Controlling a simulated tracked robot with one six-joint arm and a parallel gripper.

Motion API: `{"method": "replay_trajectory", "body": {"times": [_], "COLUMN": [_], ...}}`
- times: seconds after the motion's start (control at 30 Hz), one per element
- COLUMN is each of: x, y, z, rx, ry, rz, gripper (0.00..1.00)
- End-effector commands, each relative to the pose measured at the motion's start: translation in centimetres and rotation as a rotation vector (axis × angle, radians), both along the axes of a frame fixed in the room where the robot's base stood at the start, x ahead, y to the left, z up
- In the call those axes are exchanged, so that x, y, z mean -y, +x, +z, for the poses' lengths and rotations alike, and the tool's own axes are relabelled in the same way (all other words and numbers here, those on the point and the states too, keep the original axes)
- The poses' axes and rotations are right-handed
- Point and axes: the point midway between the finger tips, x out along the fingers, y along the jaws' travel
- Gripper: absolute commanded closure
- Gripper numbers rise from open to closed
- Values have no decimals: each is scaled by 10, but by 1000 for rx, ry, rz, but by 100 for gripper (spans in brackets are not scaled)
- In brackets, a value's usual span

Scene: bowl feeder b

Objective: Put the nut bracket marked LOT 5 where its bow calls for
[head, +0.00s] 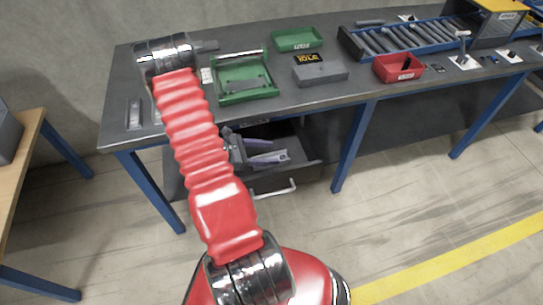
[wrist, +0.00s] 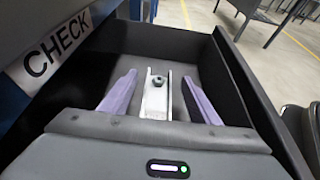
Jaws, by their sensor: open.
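A pale metal bracket (wrist: 154,106) with a dark nut (wrist: 158,81) on it lies on the floor of an open dark drawer (wrist: 247,92). No lot mark on it can be read, and its bow cannot be made out. My gripper (wrist: 159,76) is open, its two purple fingers on either side of the bracket with gaps to both. My gripper also shows in the head view (head: 276,152), reaching into the drawer (head: 300,166) under the bench. The bracket is not clear there.
Flat metal strips (head: 134,114) lie left.

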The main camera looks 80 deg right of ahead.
Motion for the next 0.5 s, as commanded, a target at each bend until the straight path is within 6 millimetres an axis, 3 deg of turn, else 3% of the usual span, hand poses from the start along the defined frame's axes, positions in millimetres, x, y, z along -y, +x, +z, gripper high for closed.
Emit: {"method": "replay_trajectory", "body": {"times": [0.5], "x": [-41], "y": [70], "z": [33], "rx": [0], "ry": [-1], "rz": [4], "gripper": [44]}}
